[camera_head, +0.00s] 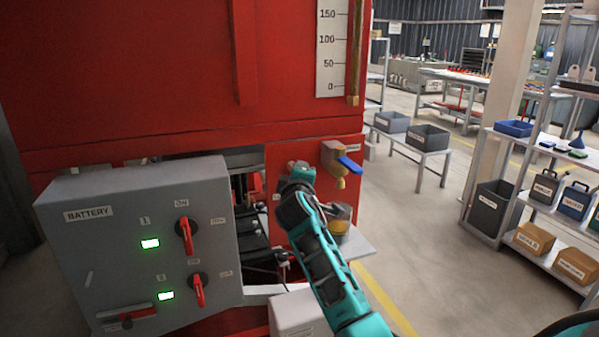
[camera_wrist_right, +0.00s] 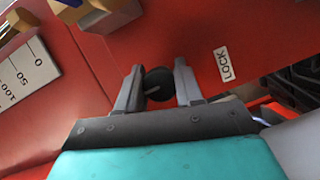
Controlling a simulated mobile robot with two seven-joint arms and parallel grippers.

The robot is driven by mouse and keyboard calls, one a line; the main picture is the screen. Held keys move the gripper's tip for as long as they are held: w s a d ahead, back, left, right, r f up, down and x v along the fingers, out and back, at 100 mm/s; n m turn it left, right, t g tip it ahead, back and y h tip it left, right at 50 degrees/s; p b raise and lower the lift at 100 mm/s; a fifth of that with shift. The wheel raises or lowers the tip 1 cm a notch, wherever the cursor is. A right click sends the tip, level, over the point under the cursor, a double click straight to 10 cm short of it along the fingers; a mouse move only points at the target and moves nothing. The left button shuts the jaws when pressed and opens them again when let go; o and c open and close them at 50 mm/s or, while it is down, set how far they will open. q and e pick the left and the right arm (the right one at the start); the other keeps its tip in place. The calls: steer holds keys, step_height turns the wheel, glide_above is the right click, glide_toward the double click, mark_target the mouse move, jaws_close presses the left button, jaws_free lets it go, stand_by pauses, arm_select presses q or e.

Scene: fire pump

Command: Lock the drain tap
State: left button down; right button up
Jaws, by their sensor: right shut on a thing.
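The drain tap (camera_head: 333,156), a brass-coloured body with a blue lever (camera_head: 348,164), sits on the red panel at the right in the head view. A white LOCK label (camera_wrist_right: 225,63) is on the red panel in the right wrist view. My right gripper (camera_wrist_right: 158,74) is shut on a round black knob (camera_wrist_right: 157,88) on that panel, beside the label. In the head view my right gripper (camera_head: 297,174) is at the red panel left of the tap; its fingertips and the knob are hidden there. My left gripper is out of view.
A grey battery box (camera_head: 130,255) with red switches and green lights stands left of my right arm. A white level scale (camera_head: 331,50) is above the tap. Shelving (camera_head: 545,170) stands at the right, with open floor between.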

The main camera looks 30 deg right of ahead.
steer(key=shift+s+d+r, duration=0.1)
steer(key=shift+d, duration=0.15)
steer(key=o, duration=1)
steer(key=shift+a, duration=0.1)
steer(key=v, duration=1.3)
